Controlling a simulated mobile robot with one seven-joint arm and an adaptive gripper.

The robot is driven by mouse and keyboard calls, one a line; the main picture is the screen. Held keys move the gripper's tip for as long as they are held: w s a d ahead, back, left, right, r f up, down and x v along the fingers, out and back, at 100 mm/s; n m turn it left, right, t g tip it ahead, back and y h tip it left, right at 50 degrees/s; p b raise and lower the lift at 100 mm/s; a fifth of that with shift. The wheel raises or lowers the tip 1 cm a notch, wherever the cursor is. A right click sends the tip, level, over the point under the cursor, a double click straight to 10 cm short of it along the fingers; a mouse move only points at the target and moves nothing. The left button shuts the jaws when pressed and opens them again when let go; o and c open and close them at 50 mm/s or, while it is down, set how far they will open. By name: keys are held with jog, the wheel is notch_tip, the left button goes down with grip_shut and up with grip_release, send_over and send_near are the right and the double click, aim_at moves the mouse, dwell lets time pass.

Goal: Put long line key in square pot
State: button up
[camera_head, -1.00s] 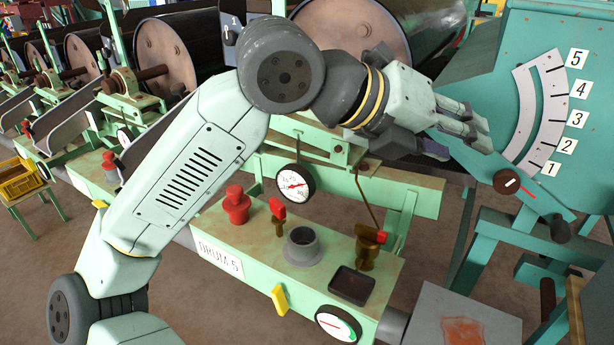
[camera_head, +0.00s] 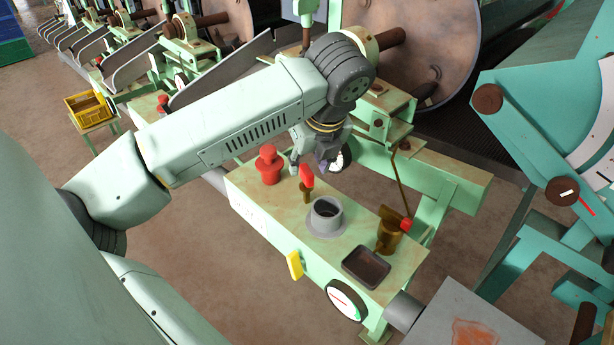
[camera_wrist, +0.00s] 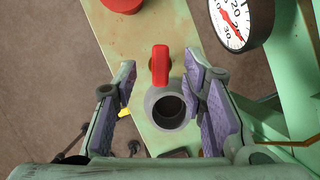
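A red-topped key (camera_head: 307,177) with a thin brownish stem stands upright on the pale green bench, likely the long line key. In the wrist view its red handle (camera_wrist: 160,64) lies between the fingers of my gripper, apart from both. My gripper (camera_head: 312,163) is open and empty, pointing down over the key; its height above the key is hard to tell. The square pot (camera_head: 366,267), a dark shallow square holder, sits at the bench's near right end and looks empty. A round grey pot (camera_head: 325,216) stands between key and square pot.
A red knob (camera_head: 268,166) stands left of the key. A brass fitting with a red handle (camera_head: 391,233) stands behind the square pot. A yellow handle (camera_head: 295,264) and a dial (camera_head: 346,300) are on the bench's front. A pressure gauge (camera_wrist: 236,18) is close to my right finger.

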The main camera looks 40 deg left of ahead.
aim_at(308, 171)
jog(key=p+x, duration=0.1)
jog(key=x, duration=0.3)
jog(key=shift+d+f, duration=0.1)
jog(key=shift+f, duration=0.1)
jog(key=shift+c, duration=0.2)
grip_shut()
